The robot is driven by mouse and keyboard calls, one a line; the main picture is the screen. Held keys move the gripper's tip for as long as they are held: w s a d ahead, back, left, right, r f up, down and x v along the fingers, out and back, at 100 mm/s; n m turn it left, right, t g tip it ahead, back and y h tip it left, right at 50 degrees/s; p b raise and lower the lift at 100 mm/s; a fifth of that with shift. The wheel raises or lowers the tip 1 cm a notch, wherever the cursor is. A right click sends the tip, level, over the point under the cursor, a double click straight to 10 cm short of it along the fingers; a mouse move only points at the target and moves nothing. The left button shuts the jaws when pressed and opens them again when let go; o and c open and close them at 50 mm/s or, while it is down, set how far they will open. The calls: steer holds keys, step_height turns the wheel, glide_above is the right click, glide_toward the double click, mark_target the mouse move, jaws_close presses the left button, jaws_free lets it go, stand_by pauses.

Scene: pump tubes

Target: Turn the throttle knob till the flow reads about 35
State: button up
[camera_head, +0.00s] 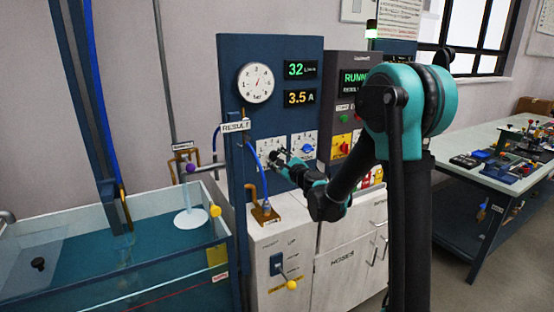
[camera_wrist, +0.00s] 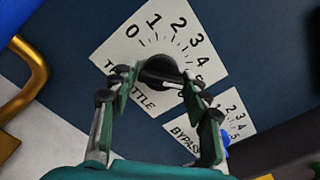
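A white pointer mark on the knob faces the 4 to 5 end. My gripper (camera_wrist: 161,76) has one finger on each side of the knob, and both fingertips appear to touch it. In the head view my gripper (camera_head: 277,158) reaches the panel from the right and covers most of the knob. The green flow display (camera_head: 295,69) reads 32. The amber display (camera_head: 299,97) below it reads 3.5 A.
A blue bypass knob (camera_head: 307,149) is just right of the throttle, its plate (camera_wrist: 232,110) close to my right finger. A RESULT sign (camera_head: 236,126) and blue hose are to the left. A glass water tank (camera_head: 120,255) stands at the left, a workbench (camera_head: 490,150) at the right.

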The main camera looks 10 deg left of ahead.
steer(key=shift+o, duration=1.1)
steer(key=v, duration=1.2)
